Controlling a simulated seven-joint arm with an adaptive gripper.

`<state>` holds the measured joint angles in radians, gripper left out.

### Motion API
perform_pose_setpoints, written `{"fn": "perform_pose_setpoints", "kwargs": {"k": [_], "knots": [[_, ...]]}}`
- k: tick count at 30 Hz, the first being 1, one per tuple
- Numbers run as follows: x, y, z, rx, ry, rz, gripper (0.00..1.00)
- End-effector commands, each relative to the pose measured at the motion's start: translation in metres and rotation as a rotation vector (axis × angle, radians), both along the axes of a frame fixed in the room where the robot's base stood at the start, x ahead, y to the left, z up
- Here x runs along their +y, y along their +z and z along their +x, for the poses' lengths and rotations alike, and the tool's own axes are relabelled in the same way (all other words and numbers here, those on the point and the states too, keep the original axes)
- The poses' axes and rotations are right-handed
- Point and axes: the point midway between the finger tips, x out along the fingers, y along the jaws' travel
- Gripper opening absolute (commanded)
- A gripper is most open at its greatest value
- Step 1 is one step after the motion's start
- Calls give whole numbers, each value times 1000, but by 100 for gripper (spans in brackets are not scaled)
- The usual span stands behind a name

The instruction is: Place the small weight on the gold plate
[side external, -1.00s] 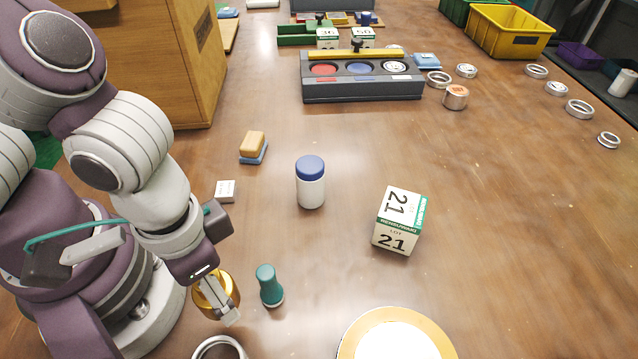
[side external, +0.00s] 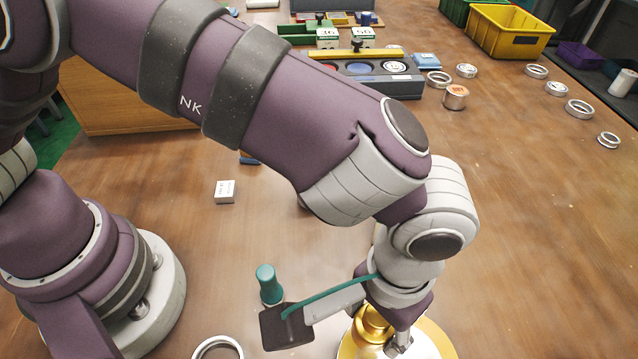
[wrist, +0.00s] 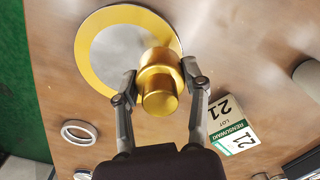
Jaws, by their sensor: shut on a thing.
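The small weight is a gold cylinder with a narrower knob; it shows in the wrist view (wrist: 158,82) and, partly hidden by my arm, in the side view (side external: 371,326). My gripper (wrist: 160,72) is shut on the weight, one finger on each side. The gold plate (wrist: 88,62) is a round disc with a gold rim and a pale centre, lying on the table. The weight overlaps the plate in both views. I cannot tell whether it touches the plate. In the side view my wrist hides much of the plate (side external: 434,338).
A teal peg-like piece (side external: 268,284) stands left of my gripper, with a metal ring (side external: 218,348) nearer the camera. A box marked 21 (wrist: 233,125) is beside the plate in the wrist view. A small white block (side external: 225,191) lies farther back.

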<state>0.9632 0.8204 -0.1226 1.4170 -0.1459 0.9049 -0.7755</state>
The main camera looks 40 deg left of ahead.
Motion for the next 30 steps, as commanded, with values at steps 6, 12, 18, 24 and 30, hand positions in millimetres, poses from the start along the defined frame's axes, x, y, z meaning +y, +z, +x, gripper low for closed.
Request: {"fn": "perform_pose_setpoints", "kwargs": {"k": [6,12,18,24,30], "knots": [[-2,-34,1,0,0,1,4],[-2,-35,1,-2,0,-2,4],[-2,-38,1,-1,0,-1,49],[-2,-38,1,-1,0,-2,71],[-2,-38,1,-1,0,-2,71]]}}
